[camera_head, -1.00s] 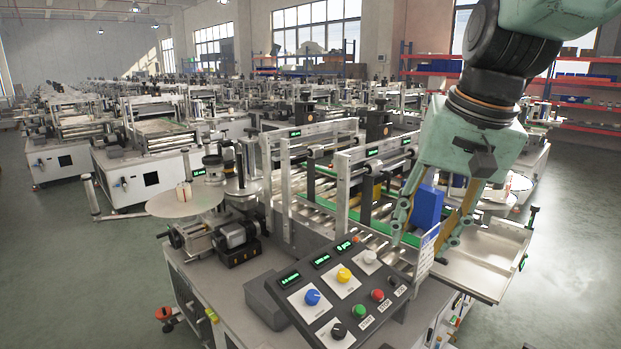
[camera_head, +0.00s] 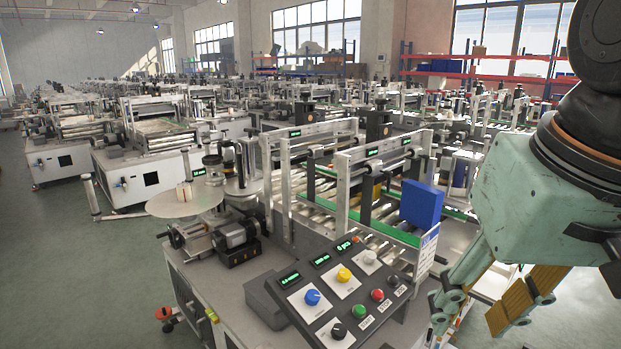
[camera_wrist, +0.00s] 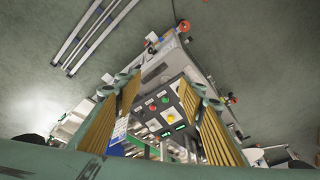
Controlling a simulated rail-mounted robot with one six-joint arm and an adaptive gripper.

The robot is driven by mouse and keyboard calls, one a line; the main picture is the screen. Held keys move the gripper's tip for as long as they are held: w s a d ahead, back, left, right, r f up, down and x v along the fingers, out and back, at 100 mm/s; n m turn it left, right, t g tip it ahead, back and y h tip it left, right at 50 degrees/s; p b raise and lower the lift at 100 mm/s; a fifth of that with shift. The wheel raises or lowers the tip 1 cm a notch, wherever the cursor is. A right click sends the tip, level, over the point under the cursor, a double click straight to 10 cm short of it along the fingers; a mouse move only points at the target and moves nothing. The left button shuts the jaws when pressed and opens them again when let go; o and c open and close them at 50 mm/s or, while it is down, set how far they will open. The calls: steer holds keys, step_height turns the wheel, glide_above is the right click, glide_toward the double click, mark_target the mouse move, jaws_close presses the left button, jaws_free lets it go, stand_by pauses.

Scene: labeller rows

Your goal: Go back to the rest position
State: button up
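My gripper (camera_head: 468,318) is at the lower right of the head view, large and close to the camera, angled down to the left. In the wrist view my gripper (camera_wrist: 158,90) has its two ribbed finger pads spread wide apart with nothing held between them. The labeller's control panel (camera_head: 345,293) is left of my gripper in the head view. It also shows beyond the open fingers in the wrist view (camera_wrist: 169,107). A blue box (camera_head: 422,205) sits at the right end of the labeller, up and left of the fingers and apart from them.
The labeller's metal frame (camera_head: 342,190) and a round disc (camera_head: 185,201) rise behind the panel. A white sign (camera_head: 428,253) stands at the panel's right edge. Rows of similar machines fill the background. The floor at left is clear.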

steer(key=s+f+n, duration=0.1)
steer(key=s+f, duration=0.1)
steer(key=s, duration=0.4)
steer(key=shift+s+d, duration=0.35)
